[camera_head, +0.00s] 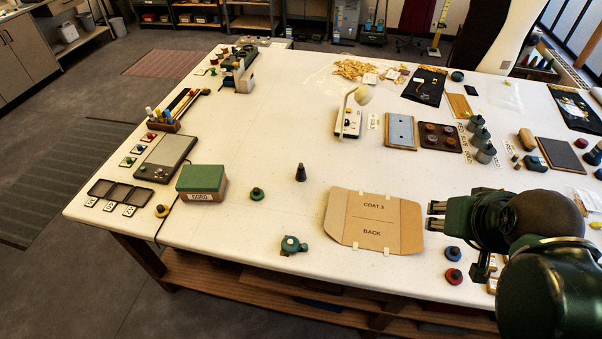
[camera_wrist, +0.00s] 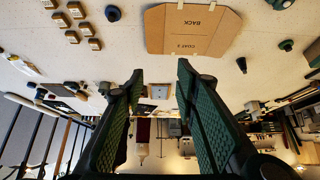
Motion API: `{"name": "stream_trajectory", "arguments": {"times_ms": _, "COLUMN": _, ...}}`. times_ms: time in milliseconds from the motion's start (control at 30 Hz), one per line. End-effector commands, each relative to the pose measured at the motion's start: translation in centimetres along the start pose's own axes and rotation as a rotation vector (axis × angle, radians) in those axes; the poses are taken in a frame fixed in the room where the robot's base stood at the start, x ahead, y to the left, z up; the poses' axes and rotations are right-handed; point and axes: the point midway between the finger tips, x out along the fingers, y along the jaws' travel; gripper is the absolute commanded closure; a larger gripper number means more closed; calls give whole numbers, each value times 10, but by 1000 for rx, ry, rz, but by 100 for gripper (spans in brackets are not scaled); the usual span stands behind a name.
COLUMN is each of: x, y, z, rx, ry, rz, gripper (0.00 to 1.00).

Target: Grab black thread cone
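A black thread cone (camera_head: 300,173) stands upright on the white table, left of the cardboard pattern piece and behind the small green device. What appears to be the same cone shows as a small dark shape in the wrist view (camera_wrist: 242,65), right of the fingers. My gripper (camera_head: 436,216) is at the right edge of the cardboard, well to the right of the cone. In the wrist view its two fingers (camera_wrist: 160,72) are spread wide apart with nothing between them.
The cardboard pattern piece (camera_head: 374,222) lies between my gripper and the cone. A green box (camera_head: 202,180), a dark spool (camera_head: 257,194) and a green device (camera_head: 292,244) stand left of it. A lamp (camera_head: 360,97) stands behind. The table around the cone is clear.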

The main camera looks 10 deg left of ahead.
Motion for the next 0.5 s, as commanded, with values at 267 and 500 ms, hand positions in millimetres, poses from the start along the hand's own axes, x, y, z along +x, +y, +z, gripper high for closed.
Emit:
{"name": "stream_trajectory", "arguments": {"times_ms": 267, "x": 0, "y": -1, "z": -1, "rx": 2, "ry": -2, "rz": -1, "gripper": 70}}
{"name": "stream_trajectory", "arguments": {"times_ms": 500, "x": 3, "y": -7, "z": -15, "rx": 22, "ry": -19, "rz": -3, "gripper": 70}}
